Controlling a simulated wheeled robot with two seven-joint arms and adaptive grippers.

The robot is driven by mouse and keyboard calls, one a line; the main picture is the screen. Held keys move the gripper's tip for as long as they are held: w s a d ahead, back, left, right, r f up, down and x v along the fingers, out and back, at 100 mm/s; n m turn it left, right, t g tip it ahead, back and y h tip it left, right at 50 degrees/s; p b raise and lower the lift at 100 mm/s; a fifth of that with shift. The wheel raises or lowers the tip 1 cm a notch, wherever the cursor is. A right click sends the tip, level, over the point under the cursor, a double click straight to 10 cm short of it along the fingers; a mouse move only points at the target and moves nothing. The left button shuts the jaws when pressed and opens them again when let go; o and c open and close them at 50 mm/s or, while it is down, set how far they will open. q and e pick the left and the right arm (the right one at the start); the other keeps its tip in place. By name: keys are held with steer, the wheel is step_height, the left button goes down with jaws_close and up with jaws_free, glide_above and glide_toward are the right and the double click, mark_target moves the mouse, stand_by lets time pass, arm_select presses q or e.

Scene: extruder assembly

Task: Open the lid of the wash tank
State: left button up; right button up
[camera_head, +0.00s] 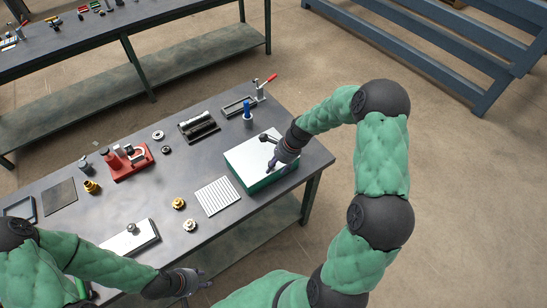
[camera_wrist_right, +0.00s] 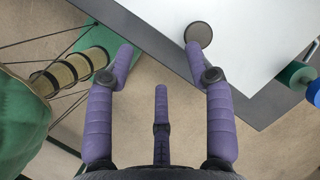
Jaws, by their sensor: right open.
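The wash tank looks like a green box (camera_head: 262,184) with a flat white lid (camera_head: 246,155), at the right end of the workbench. The lid lies flat on the box, and a small dark part shows on its top. My right gripper (camera_head: 271,168) is over the lid's right side. In the right wrist view its purple fingers (camera_wrist_right: 158,48) are spread and empty. There a dark round knob (camera_wrist_right: 198,33) lies at the edge of the white lid (camera_wrist_right: 255,40), close beside the right fingertip. My left gripper (camera_head: 191,283) is low by the bench's front edge; its opening is unclear.
The bench holds a blue bottle (camera_head: 247,114), a red-handled clamp (camera_head: 262,88), a red fixture (camera_head: 130,162), a white perforated plate (camera_head: 216,196) and brass parts (camera_head: 178,203). Another bench (camera_head: 110,30) stands behind. Open floor lies right of the workbench.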

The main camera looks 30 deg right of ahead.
steer(key=w+d+r+m, duration=0.2)
steer(key=d+r+m, duration=0.2)
steer(key=r, duration=0.2)
steer(key=x, duration=1)
steer(key=shift+w+d+f, duration=0.1)
steer(key=shift+w+f, duration=0.1)
steer(key=shift+w, duration=0.05)
steer(key=shift+t, duration=0.3)
jaws_close()
